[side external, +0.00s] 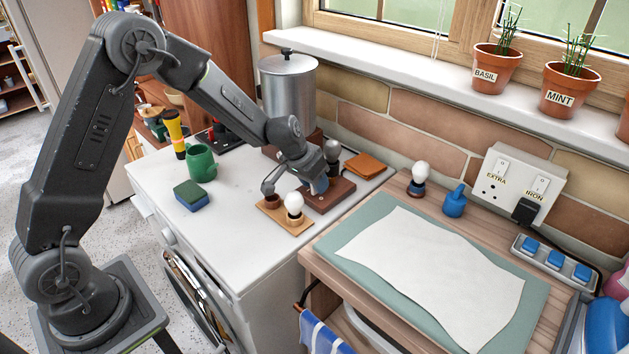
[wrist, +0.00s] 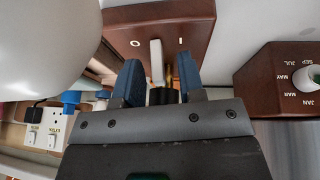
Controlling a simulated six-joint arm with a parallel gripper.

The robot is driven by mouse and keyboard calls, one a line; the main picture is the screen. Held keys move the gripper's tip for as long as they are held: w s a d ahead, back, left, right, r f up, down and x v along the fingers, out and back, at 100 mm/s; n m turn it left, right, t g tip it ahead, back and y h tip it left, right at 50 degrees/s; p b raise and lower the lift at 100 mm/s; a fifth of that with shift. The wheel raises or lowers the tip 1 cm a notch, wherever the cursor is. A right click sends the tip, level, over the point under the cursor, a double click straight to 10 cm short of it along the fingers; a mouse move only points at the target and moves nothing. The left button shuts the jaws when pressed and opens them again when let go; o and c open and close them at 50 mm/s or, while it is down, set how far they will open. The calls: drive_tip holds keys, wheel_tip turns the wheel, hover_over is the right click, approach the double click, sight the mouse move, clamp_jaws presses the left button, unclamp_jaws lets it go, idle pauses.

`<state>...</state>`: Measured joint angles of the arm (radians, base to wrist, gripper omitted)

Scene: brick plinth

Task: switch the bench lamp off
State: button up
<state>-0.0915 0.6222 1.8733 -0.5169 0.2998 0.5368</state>
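A brown wooden base (side external: 331,196) stands on the white worktop. In the wrist view this base (wrist: 194,22) carries a white switch lever (wrist: 157,60), with an O mark to its left and an I mark to its right. Which way the lever leans I cannot tell. My gripper (side external: 319,186) is low over the base. In the wrist view my gripper (wrist: 158,78) has two blue fingertips apart, one on each side of the lever, with visible gaps. A grey bulb (side external: 333,150) stands behind my gripper, its lower part partly hidden; I cannot tell whether it is lit.
A white bulb (side external: 294,204) on a light wooden board stands close in front. A brown box with a month dial (wrist: 305,76) is at the wrist view's right. A steel canister (side external: 288,88) stands behind.

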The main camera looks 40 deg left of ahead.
drive_tip(key=shift+c, duration=0.3)
clamp_jaws()
drive_tip(key=shift+d+y, duration=0.25)
drive_tip(key=shift+y, duration=0.05)
drive_tip(key=shift+s+d+y, duration=0.1)
drive_tip(key=shift+d+y, duration=0.2)
drive_tip(key=shift+y, duration=0.3)
drive_tip(key=shift+m+y, duration=0.3)
drive_tip(key=shift+o, duration=0.3)
unclamp_jaws()
drive_tip(key=shift+a, duration=0.1)
